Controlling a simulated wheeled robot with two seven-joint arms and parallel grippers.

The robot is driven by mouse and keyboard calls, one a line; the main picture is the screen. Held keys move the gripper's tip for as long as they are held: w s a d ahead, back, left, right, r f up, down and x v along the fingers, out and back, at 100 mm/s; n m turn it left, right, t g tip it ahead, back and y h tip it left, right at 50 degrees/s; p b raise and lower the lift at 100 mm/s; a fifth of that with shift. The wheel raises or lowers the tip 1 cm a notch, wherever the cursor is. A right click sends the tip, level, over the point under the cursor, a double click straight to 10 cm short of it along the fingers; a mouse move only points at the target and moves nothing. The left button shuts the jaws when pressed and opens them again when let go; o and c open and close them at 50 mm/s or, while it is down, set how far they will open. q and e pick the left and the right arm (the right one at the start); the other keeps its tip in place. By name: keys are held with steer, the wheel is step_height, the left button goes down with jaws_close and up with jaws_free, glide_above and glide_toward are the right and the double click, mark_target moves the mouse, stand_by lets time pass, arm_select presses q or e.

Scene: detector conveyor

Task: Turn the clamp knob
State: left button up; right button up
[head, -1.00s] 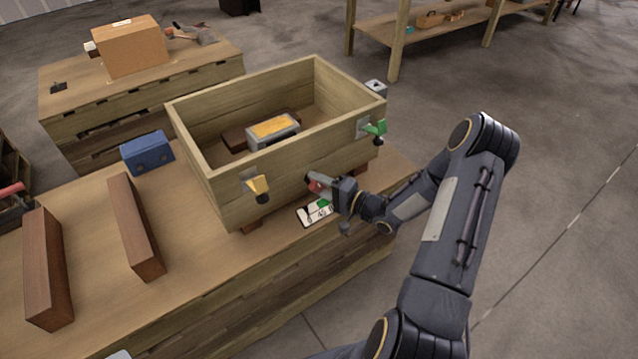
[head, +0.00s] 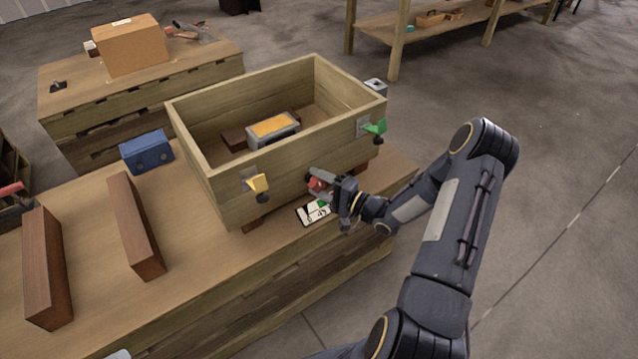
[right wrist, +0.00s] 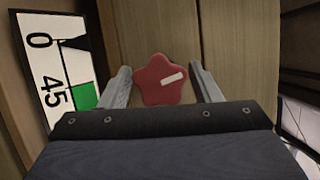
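The clamp knob is a red star-shaped knob (head: 318,184) on the front wall of the wooden crate (head: 285,170). In the right wrist view the knob (right wrist: 158,82) carries a white mark pointing right and slightly up. My right gripper (head: 322,187) is at the knob, with one finger on each side; the fingers (right wrist: 162,84) look open, with narrow gaps to the knob. A white card (right wrist: 52,70) with 0, 45, a black wedge and a green patch stands left of the knob there; it also shows in the head view (head: 312,214). My left gripper is out of view.
The crate holds a grey-and-yellow block (head: 272,128). A yellow clamp (head: 258,184) and a green clamp (head: 375,128) sit on its front wall. Brown bars (head: 134,225) and a blue box (head: 147,152) lie on the workbench (head: 195,240) to the left.

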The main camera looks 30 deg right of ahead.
steer(key=shift+o, duration=0.6)
steer(key=v, duration=0.7)
steer(key=shift+s+d, duration=0.15)
steer(key=shift+s, duration=0.25)
stand_by(0.3)
